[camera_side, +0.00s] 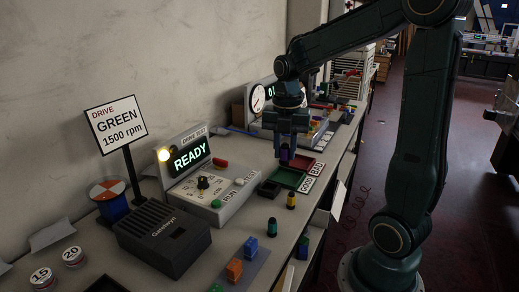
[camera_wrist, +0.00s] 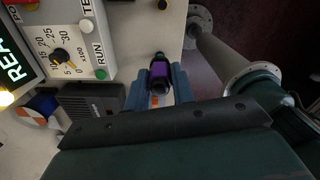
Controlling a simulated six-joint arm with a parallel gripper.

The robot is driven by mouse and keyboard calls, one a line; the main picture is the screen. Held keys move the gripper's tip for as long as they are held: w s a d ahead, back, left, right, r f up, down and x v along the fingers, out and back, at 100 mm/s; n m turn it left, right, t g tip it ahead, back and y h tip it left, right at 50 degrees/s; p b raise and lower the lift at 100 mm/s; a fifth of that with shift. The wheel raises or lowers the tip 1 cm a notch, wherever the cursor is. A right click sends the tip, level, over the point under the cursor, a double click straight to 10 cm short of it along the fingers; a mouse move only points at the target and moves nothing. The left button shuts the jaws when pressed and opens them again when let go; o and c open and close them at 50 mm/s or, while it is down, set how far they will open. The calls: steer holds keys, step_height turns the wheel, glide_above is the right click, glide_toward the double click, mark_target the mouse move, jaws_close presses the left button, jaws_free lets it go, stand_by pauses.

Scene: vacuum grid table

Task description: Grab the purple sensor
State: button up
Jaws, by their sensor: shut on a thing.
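The purple sensor (camera_wrist: 161,78) is a small dark cylinder with a purple band. In the wrist view it sits between the two blue-grey fingers of my gripper (camera_wrist: 161,88), which is shut on it. In the side view my gripper (camera_side: 286,153) points down near the green and red trays, with a bit of the purple sensor (camera_side: 285,154) showing between the fingers. The fingers hide most of the sensor there. Whether its lower end touches anything cannot be told.
A green tray (camera_side: 272,181) and a red tray (camera_side: 318,170) lie by the GOOD and BAD labels. A yellow-banded sensor (camera_side: 291,201) and a teal-banded one (camera_side: 272,227) stand in front. The drive test box (camera_side: 229,206) reads READY. Coloured blocks (camera_side: 235,268) lie near the bench's front edge.

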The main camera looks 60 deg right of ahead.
steer(key=shift+r, duration=0.35)
stand_by(0.4)
